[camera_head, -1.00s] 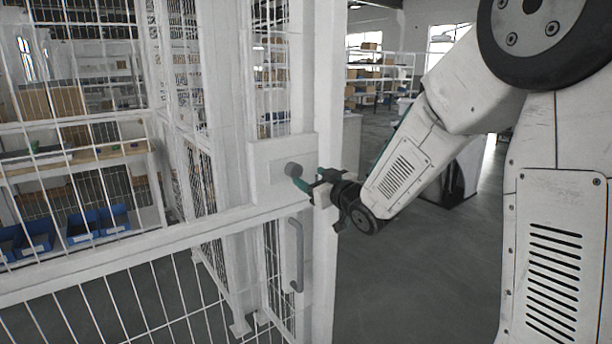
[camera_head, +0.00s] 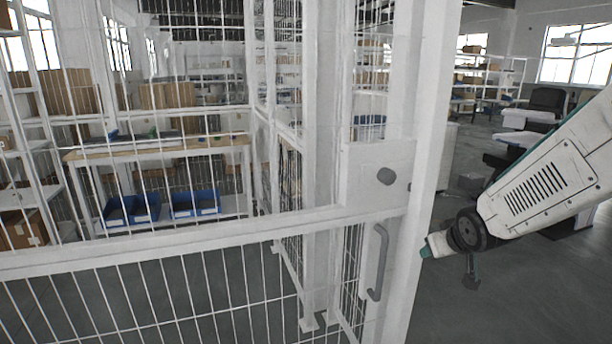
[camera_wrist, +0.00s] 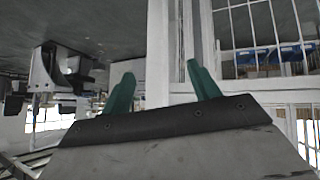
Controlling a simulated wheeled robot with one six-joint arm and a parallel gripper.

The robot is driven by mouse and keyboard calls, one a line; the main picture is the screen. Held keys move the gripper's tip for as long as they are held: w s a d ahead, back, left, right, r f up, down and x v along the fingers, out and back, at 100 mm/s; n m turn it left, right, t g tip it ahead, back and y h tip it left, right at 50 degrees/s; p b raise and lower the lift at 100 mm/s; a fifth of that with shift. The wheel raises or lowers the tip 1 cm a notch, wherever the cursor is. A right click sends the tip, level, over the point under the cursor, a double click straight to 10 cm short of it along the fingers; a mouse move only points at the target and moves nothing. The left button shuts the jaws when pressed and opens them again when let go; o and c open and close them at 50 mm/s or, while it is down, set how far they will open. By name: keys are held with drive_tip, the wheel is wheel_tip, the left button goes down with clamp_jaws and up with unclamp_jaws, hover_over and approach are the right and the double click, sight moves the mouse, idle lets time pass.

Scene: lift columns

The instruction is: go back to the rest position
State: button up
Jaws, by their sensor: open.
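My gripper (camera_head: 448,258) is at the right in the head view, just right of the white gate post and apart from the knob. In the wrist view its two green fingers (camera_wrist: 160,90) stand wide apart with nothing between them. The white mesh gate (camera_head: 200,232) fills the left and middle of the head view. A grey pull handle (camera_head: 377,262) hangs below the plate. Part of the gripper's far finger is hard to make out in the head view.
Behind the mesh stands a workbench (camera_head: 150,150) with blue bins (camera_head: 195,203) on its lower shelf. A white post (camera_head: 432,150) stands close left of my gripper. Open grey floor (camera_head: 465,310) lies right of the post. Desks and a dark chair (camera_head: 548,100) stand farther back.

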drive_tip(key=s+a+r+g, duration=0.1)
drive_tip(key=s+r+g, duration=0.1)
drive_tip(key=s, duration=0.8)
drive_tip(key=s+a+r+m+g, duration=0.1)
drive_tip(key=s+a+r+g, duration=0.1)
drive_tip(key=s, duration=0.9)
drive_tip(key=s+a+r+g, duration=0.2)
drive_tip(key=s+r+g, duration=0.1)
drive_tip(key=s, duration=0.8)
drive_tip(key=shift+s+r+m+y, duration=0.25)
drive_tip(key=shift+r+m+y, duration=0.15)
drive_tip(key=shift+r, duration=0.35)
